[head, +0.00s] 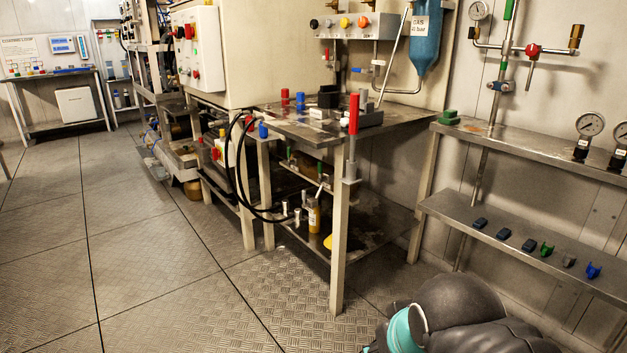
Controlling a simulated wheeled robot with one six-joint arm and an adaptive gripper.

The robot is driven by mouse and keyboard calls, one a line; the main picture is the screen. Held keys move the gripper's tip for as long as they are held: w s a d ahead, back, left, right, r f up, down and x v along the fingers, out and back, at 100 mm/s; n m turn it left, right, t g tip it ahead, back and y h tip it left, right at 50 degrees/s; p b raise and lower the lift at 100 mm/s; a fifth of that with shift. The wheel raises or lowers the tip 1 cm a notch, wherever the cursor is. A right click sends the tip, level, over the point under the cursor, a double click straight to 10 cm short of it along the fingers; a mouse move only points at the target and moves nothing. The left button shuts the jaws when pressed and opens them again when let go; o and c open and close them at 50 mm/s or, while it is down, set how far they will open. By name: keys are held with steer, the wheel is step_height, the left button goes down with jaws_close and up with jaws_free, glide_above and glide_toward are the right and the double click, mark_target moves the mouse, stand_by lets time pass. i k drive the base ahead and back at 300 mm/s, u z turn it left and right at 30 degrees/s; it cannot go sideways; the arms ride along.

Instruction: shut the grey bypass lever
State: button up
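I cannot pick out the grey bypass lever with certainty. A long light-grey rod (394,55) slants up beside the blue cylinder, above the back of the metal workbench (285,122); I cannot tell whether it is a lever or a pipe. A small pale handle (321,188) shows among fittings under the bench, too small to make out. Other handles in view are a red upright one (353,114) at the bench's front corner and a red one (531,60) on the right wall piping. My gripper is not in view; only dark links of my arm show at the bottom right.
A blue cylinder (426,45) hangs on the back wall. Black hoses (240,175) loop beside the bench. A wall shelf (530,240) at right holds small coloured clips, with gauges (590,124) above. The chequered floor (150,260) is clear at left and in front.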

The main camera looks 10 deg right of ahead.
mark_target(304, 205)
steer(key=k, duration=0.6)
steer(key=u, duration=0.55)
steer(key=i, duration=1.55)
steer(key=u, duration=0.3)
